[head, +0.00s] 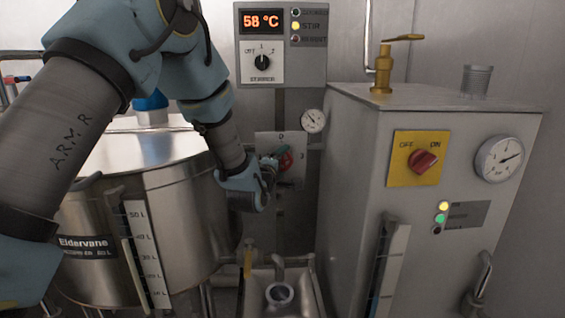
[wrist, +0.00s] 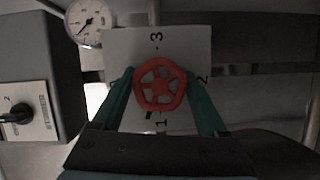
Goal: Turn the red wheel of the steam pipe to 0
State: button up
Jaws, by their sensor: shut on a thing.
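The red wheel (wrist: 160,86) is a five-sided handwheel in front of a pale plate (wrist: 118,46) with number marks. In the wrist view, 3 is above the wheel, 2 to its right and 1 below it. A small dark mark shows by the wheel's lower edge near the 1; I cannot tell whether it is a pointer. The head view shows a 0 at the plate's top, and the wheel (head: 286,160) partly covered by my gripper. My gripper (wrist: 161,88) has its green fingers on both sides of the wheel, shut on its rim.
A steel kettle (head: 185,215) stands left of the plate and a steel boiler cabinet (head: 350,200) to its right. A small gauge (head: 312,121) is just above right of the plate. The stirrer panel (head: 264,62) hangs above. A sink (head: 285,295) lies below.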

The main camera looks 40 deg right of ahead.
jog(key=shift+m, duration=0.3)
jog(key=shift+m+y+b, duration=0.55)
jog(key=shift+m+y, duration=0.15)
jog(key=shift+m, duration=0.4)
jog(key=m+y, duration=0.1)
jog(key=m, duration=0.1)
jog(key=shift+s+m+y, duration=0.1)
jog(key=shift+m+y, duration=0.2)
jog(key=shift+m, duration=0.1)
jog(key=shift+m+t+y+p, duration=0.3)
jog(key=shift+m+y+p, duration=0.5)
jog(key=shift+m+p, duration=0.35)
jog(key=shift+m+t+y+p, duration=0.3)
jog(key=shift+m+y+p, duration=0.2)
jog(key=shift+m+p, duration=0.6)
jog(key=shift+f, duration=0.1)
jog(key=o, duration=1.3)
